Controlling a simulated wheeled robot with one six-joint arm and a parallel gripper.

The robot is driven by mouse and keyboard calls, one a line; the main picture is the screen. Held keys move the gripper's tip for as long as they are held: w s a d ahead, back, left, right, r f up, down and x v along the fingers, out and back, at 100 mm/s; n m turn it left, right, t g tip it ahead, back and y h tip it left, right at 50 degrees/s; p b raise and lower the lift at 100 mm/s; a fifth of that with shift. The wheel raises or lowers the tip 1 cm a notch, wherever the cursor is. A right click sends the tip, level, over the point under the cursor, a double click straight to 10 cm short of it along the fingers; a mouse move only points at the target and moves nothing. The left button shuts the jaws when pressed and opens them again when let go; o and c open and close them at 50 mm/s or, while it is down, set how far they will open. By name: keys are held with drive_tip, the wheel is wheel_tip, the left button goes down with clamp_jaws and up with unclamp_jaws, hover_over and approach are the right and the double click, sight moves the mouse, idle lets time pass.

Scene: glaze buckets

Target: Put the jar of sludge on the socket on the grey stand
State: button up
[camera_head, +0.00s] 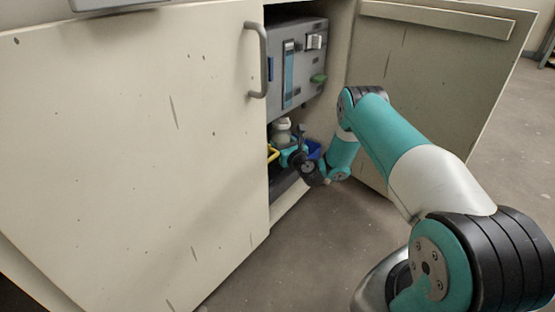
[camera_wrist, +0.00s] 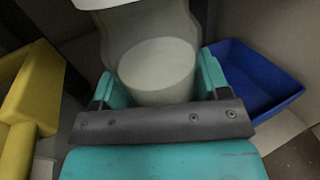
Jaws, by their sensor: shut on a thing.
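A pale, off-white jar (camera_wrist: 155,40) fills the top middle of the wrist view, with a round pale face turned to the camera. My gripper (camera_wrist: 160,82) is shut on it, with a teal finger on either side. In the head view the jar (camera_head: 281,127) shows small and pale inside the open cabinet, just above my gripper (camera_head: 287,149). My wrist hides its lower part there. I cannot make out the grey stand or its socket in either view, nor tell whether the jar touches anything below.
A blue bin (camera_wrist: 258,78) lies close right of my gripper; it also shows in the head view (camera_head: 313,149). A yellow object (camera_wrist: 28,100) is close on the left. A grey box (camera_head: 297,65) hangs above inside the cabinet. Cabinet doors (camera_head: 150,130) flank the opening.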

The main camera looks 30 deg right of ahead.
drive_tip(key=shift+w+d+b, duration=0.1)
drive_tip(key=shift+w+b, duration=0.25)
drive_tip(key=shift+w, duration=0.75)
wheel_tip(320, 180, down, 4)
drive_tip(key=b, duration=0.3)
drive_tip(key=shift+r, duration=0.3)
drive_tip(key=o, duration=1.3)
drive_tip(key=shift+s+f, duration=0.1)
drive_tip(key=shift+f, duration=0.1)
